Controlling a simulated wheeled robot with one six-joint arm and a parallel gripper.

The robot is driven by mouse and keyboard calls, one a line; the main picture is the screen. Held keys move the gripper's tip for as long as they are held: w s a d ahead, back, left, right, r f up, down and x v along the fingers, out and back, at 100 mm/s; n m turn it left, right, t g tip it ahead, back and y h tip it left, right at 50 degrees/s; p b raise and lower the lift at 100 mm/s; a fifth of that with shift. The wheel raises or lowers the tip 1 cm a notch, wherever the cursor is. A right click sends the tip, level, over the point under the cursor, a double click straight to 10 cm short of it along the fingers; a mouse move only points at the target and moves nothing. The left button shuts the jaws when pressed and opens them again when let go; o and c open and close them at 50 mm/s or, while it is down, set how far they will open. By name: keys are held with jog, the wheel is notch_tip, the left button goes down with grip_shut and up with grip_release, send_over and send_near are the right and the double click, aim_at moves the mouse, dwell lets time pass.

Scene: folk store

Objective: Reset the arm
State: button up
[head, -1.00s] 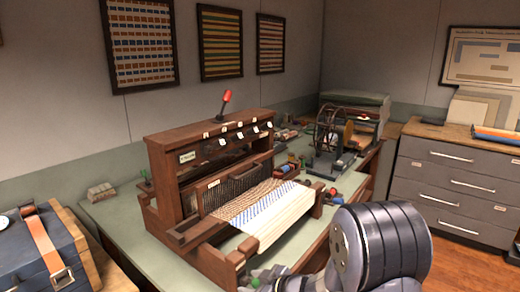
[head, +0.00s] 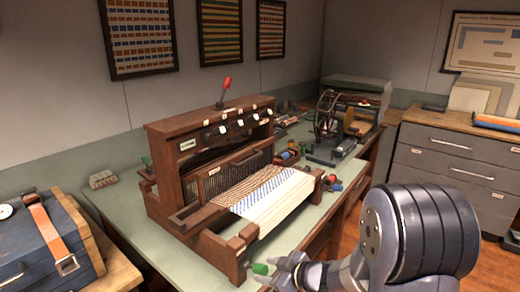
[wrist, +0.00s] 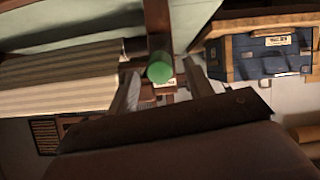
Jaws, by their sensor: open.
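My gripper (head: 283,273) is low in the head view, at the front right corner of a wooden table loom. Its two fingers are apart in the wrist view (wrist: 162,88), with nothing clasped between them. A green round-ended knob (head: 260,268) shows at the fingertips in the head view. In the wrist view the knob (wrist: 160,68) appears between and beyond the fingers; I cannot tell whether they touch it. My dark, rounded arm links fill the lower right of the head view.
The loom (head: 205,115) with striped cloth (head: 270,195) stands on a green-topped table (head: 115,205). A blue case (head: 45,250) sits at left. A spinning-wheel device (head: 328,125) is behind, and grey drawers (head: 445,160) stand at right. Some floor shows between table and drawers.

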aim_at(254, 270)
jog(key=x, duration=0.6)
jog(key=shift+w+a+f+b, duration=0.15)
jog(key=shift+a+f+b, duration=0.1)
jog(key=shift+b, duration=0.15)
jog(key=shift+d+f+t+y+b, duration=0.1)
jog(key=shift+d+t+y+b, duration=0.2)
jog(key=shift+b, duration=0.75)
jog(key=shift+a+b, duration=0.1)
jog(key=shift+b, duration=0.7)
jog(key=t+y+b, duration=0.1)
jog(key=b, duration=0.5)
jog(key=f+t+y+b, duration=0.1)
jog(key=y+b, duration=0.1)
jog(key=b, duration=0.3)
jog(key=shift+f+t+y+b, duration=0.1)
jog(key=shift+t+y+b, duration=0.2)
jog(key=shift+t+b, duration=0.1)
jog(key=shift+b, duration=0.35)
jog(key=t+y+b, duration=0.1)
jog(key=b, duration=0.2)
jog(key=f+t+y+b, duration=0.1)
jog(key=b, duration=0.2)
jog(key=t+y+b, duration=0.1)
jog(key=b, duration=0.2)
jog(key=shift+f+y, duration=0.25)
jog(key=shift+y, duration=0.15)
jog(key=shift+r+v, duration=0.2)
jog(key=shift+v, duration=2.45)
